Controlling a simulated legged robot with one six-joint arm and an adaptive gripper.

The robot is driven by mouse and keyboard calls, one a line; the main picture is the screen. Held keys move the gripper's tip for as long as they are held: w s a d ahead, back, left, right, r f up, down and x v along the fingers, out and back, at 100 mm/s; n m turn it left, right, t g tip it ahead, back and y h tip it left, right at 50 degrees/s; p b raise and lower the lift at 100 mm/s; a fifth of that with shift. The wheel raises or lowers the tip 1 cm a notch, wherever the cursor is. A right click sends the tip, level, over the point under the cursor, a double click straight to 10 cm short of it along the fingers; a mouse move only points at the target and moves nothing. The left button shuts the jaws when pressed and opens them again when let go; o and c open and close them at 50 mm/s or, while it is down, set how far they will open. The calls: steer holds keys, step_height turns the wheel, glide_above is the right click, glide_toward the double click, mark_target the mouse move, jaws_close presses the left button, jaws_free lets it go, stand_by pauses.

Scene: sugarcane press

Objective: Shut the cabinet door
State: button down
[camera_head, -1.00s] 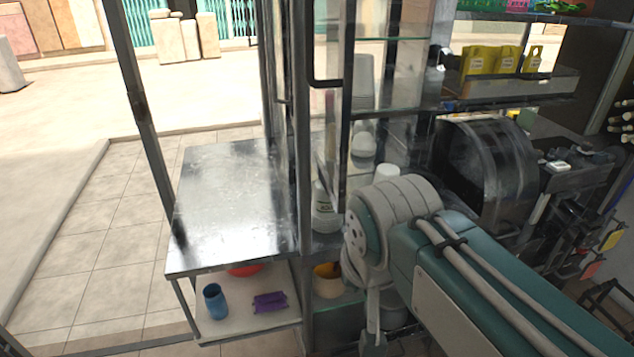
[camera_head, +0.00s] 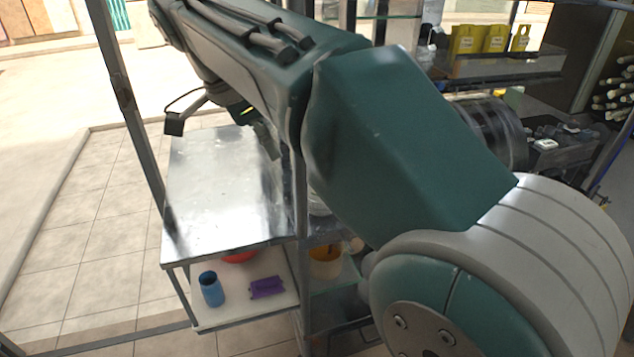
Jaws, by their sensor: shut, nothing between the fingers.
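The cabinet is a metal-framed glass stall with a shiny steel counter (camera_head: 205,200). An upright metal post (camera_head: 300,195) shows below my arm at the counter's right end. My arm covers most of the door area and the dark handle, so I cannot tell how far open the door is. My gripper (camera_head: 268,142) is partly hidden under my forearm, above the counter's back right part. Its dark fingers are shut and hold nothing. I cannot tell whether they touch the door or a post.
A slanted metal post (camera_head: 128,100) stands at the left. Below the counter, a shelf holds a blue cup (camera_head: 211,289), a purple item (camera_head: 266,287) and a red bowl (camera_head: 240,257). Yellow boxes (camera_head: 480,39) stand at the upper right. Tiled floor at the left is clear.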

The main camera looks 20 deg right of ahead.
steer(key=d+f, duration=0.7)
steer(key=f, duration=0.1)
steer(key=shift+d+f, duration=0.25)
steer(key=shift+d, duration=0.15)
